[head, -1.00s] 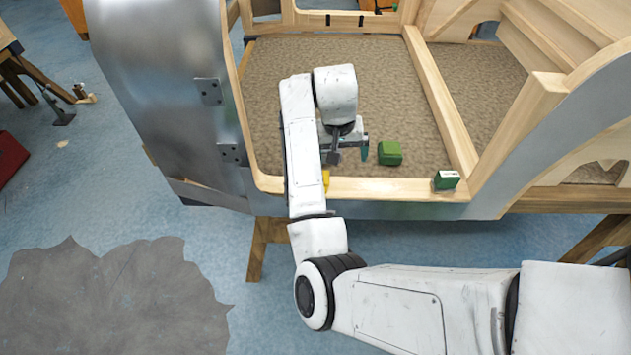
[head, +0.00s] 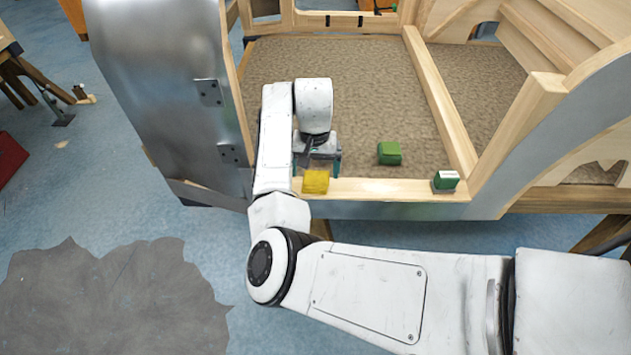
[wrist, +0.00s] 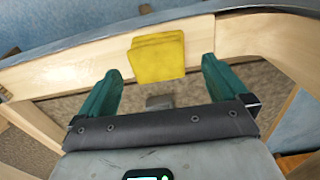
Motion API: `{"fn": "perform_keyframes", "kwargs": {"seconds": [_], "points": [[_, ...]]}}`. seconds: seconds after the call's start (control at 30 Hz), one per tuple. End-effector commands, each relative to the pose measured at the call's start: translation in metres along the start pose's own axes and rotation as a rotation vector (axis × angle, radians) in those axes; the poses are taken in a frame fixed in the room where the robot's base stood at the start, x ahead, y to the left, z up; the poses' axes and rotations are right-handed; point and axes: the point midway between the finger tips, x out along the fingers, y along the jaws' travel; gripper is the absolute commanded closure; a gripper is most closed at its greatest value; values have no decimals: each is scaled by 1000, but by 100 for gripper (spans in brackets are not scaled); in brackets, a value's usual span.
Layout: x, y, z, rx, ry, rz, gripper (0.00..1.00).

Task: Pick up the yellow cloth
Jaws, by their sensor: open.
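The yellow cloth (head: 315,182) is a small folded square on the front wooden sill of the bodyframe, at its left part. In the wrist view the yellow cloth (wrist: 157,57) lies on the pale wooden rail, ahead of the fingertips and between their lines. My gripper (head: 319,168) is above the floor just behind the sill, close to the cloth. In the wrist view my gripper (wrist: 161,75) shows two green fingers spread apart with nothing between them. The fingers do not appear to touch the cloth.
A green block (head: 389,153) lies on the brown carpeted floor (head: 375,85) to the right of my gripper. A green and white box (head: 446,181) stands on the sill (head: 385,188) further right. A metal panel (head: 165,95) bounds the frame on the left.

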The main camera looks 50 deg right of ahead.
Motion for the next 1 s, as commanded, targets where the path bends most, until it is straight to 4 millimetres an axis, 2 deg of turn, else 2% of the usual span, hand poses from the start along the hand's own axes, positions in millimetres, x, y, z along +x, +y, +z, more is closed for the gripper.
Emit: {"fn": "perform_keyframes", "kwargs": {"seconds": [0.23, 0.57, 1.0], "points": [[35, 2, 1, 0, -2, 1, 0], [41, 2, 1, 1, -1, 0, 0], [41, 2, 1, 1, 0, 0, 42]]}}
